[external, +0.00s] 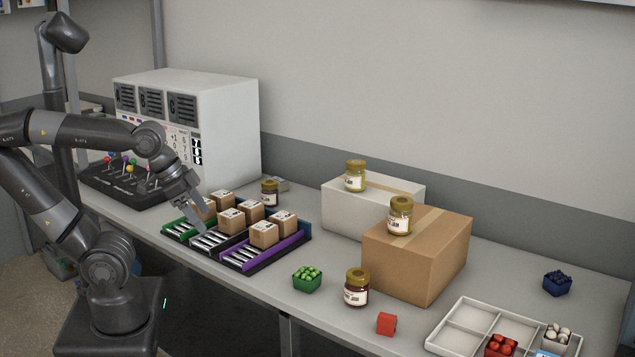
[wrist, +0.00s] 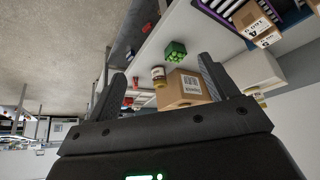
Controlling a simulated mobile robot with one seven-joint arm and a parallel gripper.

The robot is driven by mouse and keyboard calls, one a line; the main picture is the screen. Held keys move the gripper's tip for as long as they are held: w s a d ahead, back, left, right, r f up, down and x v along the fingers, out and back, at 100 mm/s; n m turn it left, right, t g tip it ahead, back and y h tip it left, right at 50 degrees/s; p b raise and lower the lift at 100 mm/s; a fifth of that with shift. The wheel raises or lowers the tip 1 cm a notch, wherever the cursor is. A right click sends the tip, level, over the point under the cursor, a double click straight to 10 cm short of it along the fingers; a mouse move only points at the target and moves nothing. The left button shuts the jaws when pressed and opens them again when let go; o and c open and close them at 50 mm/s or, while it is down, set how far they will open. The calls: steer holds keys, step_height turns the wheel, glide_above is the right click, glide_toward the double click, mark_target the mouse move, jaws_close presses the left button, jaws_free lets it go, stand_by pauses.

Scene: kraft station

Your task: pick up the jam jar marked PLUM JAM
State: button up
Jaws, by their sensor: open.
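Four jars with gold lids and pale labels are in the external view; the label print is too small to read, so I cannot tell which says PLUM JAM. A dark red jar (external: 356,288) stands at the bench front. A darker jar (external: 270,192) stands behind the roller trays. One yellowish jar (external: 355,177) is on the white box, another (external: 400,217) on the cardboard box. My gripper (external: 192,206) is open and empty, above the left end of the roller trays. In the wrist view a jar (wrist: 158,76) shows far off between the open fingers.
Small cartons (external: 264,234) sit on the roller trays. The white box (external: 345,211) and cardboard box (external: 400,262) stand behind the front jar. A green punnet (external: 307,280) and red block (external: 387,324) flank that jar. A divided white tray (external: 462,313) is at right.

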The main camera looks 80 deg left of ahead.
steer(key=shift+o, duration=0.4)
steer(key=w+a+r+n+y, duration=0.1)
steer(key=w+a+r+n, duration=0.15)
steer(key=w+a, duration=0.65)
steer(key=n+g+y, duration=0.1)
steer(key=n+g, duration=0.1)
steer(key=n, duration=0.2)
glide_above(270, 193)
steer(key=s+a, duration=0.1)
steer(key=s, duration=0.3)
step_height(270, 193, down, 12)
steer(key=x, duration=1.1)
steer(key=shift+w, duration=0.35)
steer(key=shift+r+y, duration=0.1)
steer(key=shift+y, duration=0.2)
steer(key=c, duration=1.3)
